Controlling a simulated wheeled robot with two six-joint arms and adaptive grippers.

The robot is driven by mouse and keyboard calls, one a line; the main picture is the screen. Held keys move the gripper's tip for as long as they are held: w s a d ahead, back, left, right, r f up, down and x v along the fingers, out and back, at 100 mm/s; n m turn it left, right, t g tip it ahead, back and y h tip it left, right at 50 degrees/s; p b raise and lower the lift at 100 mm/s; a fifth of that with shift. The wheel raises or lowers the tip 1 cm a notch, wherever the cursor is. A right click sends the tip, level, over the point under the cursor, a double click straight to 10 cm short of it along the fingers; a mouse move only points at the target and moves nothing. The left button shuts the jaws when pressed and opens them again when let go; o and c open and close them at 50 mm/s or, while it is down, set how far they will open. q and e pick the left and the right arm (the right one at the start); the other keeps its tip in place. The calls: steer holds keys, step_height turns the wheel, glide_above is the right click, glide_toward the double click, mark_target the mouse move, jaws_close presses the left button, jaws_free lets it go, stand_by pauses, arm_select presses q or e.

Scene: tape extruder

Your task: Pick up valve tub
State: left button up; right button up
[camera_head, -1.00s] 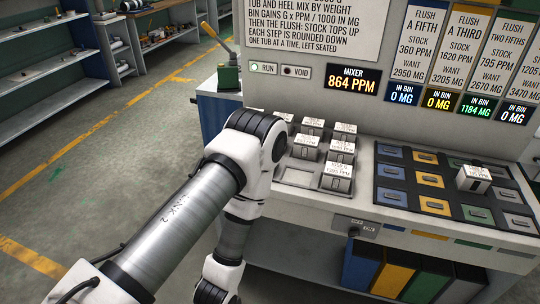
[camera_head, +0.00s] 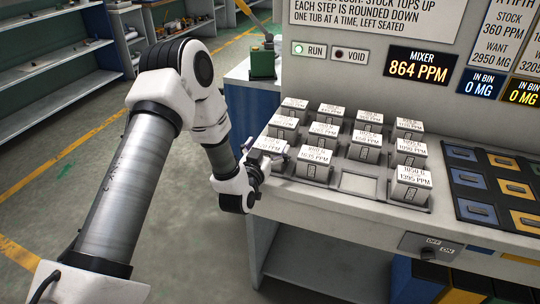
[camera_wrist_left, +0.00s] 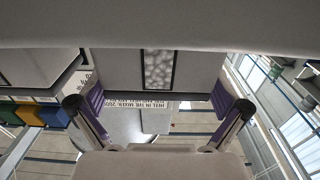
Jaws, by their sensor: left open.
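White tubs with printed labels stand in rows in a tray (camera_head: 357,184) on the machine's counter. I cannot tell from the labels which is the valve tub. My left gripper (camera_head: 267,158) is at the tray's front left corner, by the nearest left tub (camera_head: 271,146), which it partly hides. In the left wrist view, a pale tub (camera_wrist_left: 120,68) with a dark-framed window of whitish grains fills the space between the fingers. My left gripper (camera_wrist_left: 160,108) is open, with one finger on each side of that tub. My right gripper is out of view.
A slot in the tray's front row is empty. Blue and yellow bins (camera_head: 472,211) lie to the right. A switch panel (camera_head: 430,246) is on the counter front. The mixer display (camera_head: 419,65) reads 864 PPM. A green lever box (camera_head: 262,64) stands behind left.

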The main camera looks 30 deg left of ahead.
arm_select(q)
steer(key=shift+w, duration=0.5)
steer(key=c, duration=1.3)
